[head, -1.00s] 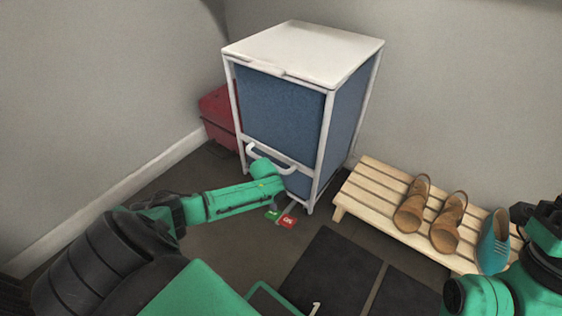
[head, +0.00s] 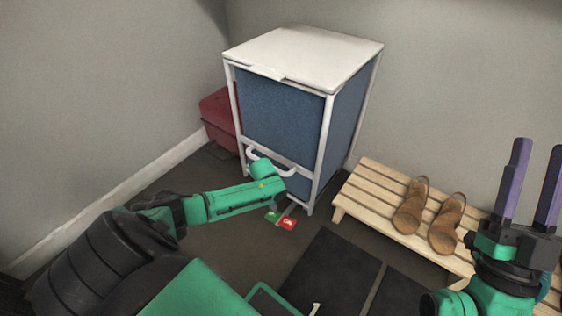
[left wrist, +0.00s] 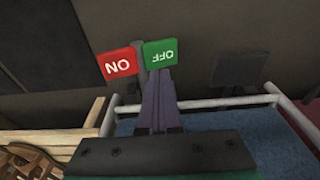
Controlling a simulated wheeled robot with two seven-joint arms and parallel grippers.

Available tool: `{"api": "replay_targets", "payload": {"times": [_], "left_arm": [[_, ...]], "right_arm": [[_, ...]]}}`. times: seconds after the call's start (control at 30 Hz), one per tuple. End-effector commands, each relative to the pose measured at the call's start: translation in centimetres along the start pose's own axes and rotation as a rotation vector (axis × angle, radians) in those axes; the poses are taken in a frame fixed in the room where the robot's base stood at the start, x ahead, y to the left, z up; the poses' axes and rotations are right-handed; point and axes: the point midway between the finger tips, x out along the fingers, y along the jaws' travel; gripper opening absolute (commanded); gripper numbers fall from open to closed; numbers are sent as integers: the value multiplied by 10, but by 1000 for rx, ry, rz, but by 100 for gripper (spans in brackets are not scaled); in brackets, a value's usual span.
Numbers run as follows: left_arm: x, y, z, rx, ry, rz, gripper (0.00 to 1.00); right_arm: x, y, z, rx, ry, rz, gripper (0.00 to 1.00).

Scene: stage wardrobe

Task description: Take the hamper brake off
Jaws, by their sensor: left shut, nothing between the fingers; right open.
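The hamper (head: 285,110) is a blue fabric box in a white frame with a white lid, in the corner of the room. At its foot are a green OFF pedal (head: 272,216) and a red ON pedal (head: 288,223). The left wrist view shows the OFF pedal (left wrist: 160,53) and ON pedal (left wrist: 118,64) side by side. My left gripper (left wrist: 160,73) is shut and empty, its purple fingertips at the OFF pedal's edge; I cannot tell whether they touch. In the head view its fingers are hidden behind my arm. My right gripper (head: 537,148) is open and raised at the right.
A slatted wooden rack (head: 370,192) with brown shoes (head: 412,206) stands right of the hamper. A red case (head: 220,118) sits behind it at the left. A white handle bar (head: 256,155) crosses the hamper front. Dark floor mats lie in front.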

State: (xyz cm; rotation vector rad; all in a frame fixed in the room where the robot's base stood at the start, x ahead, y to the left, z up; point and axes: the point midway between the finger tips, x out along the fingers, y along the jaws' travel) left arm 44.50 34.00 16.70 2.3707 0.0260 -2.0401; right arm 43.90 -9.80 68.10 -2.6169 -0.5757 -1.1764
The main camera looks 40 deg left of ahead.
Motion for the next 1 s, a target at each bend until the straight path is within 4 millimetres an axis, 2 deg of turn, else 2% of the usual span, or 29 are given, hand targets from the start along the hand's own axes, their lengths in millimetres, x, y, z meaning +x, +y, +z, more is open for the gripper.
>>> {"api": "replay_targets", "payload": {"times": [1.0], "left_arm": [[-10,0,-2,0,0,0,0]], "right_arm": [[-61,-1,88,78,-324,49,50]]}}
